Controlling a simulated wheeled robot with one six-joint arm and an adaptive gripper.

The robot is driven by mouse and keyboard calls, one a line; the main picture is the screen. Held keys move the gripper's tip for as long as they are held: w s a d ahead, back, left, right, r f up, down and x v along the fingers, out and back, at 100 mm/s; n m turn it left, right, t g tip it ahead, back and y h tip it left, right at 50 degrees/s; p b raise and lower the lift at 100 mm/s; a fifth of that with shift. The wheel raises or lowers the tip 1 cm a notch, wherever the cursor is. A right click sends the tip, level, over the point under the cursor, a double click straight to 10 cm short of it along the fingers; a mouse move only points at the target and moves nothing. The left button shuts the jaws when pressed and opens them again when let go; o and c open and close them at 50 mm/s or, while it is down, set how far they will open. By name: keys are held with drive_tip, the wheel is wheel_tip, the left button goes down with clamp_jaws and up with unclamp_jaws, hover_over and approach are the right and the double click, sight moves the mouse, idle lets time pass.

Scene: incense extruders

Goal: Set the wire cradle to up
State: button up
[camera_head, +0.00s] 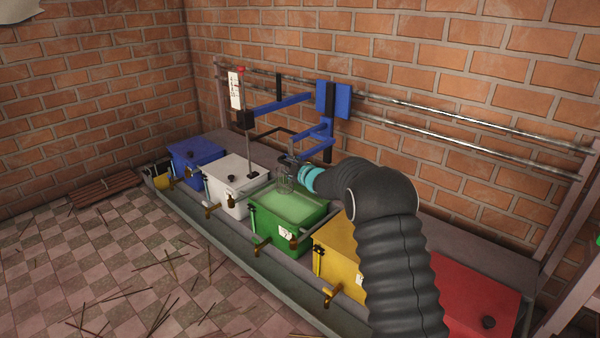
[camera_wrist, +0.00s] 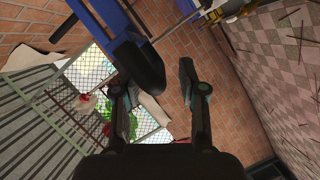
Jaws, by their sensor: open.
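My gripper (camera_head: 290,160) is above that tank, beside the blue jointed frame (camera_head: 318,132) on the back rails. In the wrist view my gripper (camera_wrist: 152,76) is open, its two fingers apart. A dark rounded part (camera_wrist: 137,66) on a blue bar (camera_wrist: 105,22) lies between or just beyond the fingers. I cannot tell whether they touch it. The cradle is not clearly seen in the wrist view.
A blue tank (camera_head: 196,155), a white tank (camera_head: 237,180), a yellow tank (camera_head: 338,246) and a red tank (camera_head: 465,290) stand in the same row. A red-topped rod (camera_head: 243,110) rises over the white tank. Metal rails (camera_head: 420,107) run along the brick wall. Sticks litter the tiled floor.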

drive_tip(key=v, duration=1)
